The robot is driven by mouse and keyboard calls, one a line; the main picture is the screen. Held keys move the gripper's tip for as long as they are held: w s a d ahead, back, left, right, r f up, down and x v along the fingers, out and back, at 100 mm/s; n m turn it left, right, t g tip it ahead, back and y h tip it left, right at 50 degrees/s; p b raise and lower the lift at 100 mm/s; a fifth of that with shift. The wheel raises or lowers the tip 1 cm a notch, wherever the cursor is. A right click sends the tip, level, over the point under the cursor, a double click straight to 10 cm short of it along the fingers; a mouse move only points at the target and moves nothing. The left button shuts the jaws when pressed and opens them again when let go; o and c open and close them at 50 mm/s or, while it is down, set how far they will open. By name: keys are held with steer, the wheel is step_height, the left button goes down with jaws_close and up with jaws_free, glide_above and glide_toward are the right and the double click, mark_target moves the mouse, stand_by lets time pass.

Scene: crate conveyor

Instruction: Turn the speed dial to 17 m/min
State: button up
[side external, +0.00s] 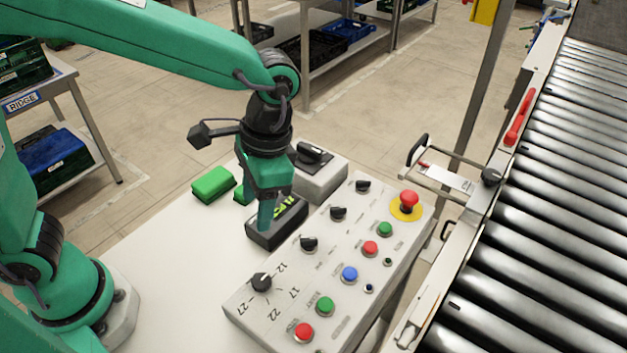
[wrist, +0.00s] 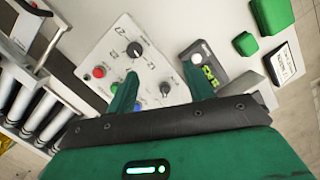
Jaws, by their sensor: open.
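The speed dial (side external: 261,282) is a black knob at the near-left end of the sloped white control panel (side external: 245,311). Printed numbers 12, 17, 22 and 27 surround it; which one it points to is too small to tell. The dial also shows in the wrist view (wrist: 134,49), above the left fingertip and apart from it. My gripper (side external: 266,222) points down behind the panel, in front of a dark box with green digits (side external: 290,219). In the wrist view my gripper (wrist: 160,70) has its green fingers spread, with nothing between the tips.
The panel also carries several smaller black knobs, coloured buttons and a red emergency stop (side external: 409,201) on yellow. A grey switch box (side external: 318,178) and green blocks (side external: 213,184) stand behind. The roller conveyor (side external: 545,200) runs along the right. The white tabletop (side external: 165,265) at left is clear.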

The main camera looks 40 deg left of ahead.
steer(key=m+g+y, duration=0.1)
steer(key=m+y, duration=0.1)
glide_toward(262, 279)
steer(key=shift+w+a+n, duration=0.25)
steer(key=shift+a+n, duration=0.05)
steer(key=shift+a, duration=0.05)
steer(key=shift+s+d+x, duration=0.1)
steer(key=shift+d+x, duration=0.05)
steer(key=shift+x, duration=1.75)
steer(key=shift+s+d+x, duration=0.1)
steer(key=shift+s+x, duration=0.05)
steer(key=shift+x, duration=1.8)
steer(key=c, duration=1)
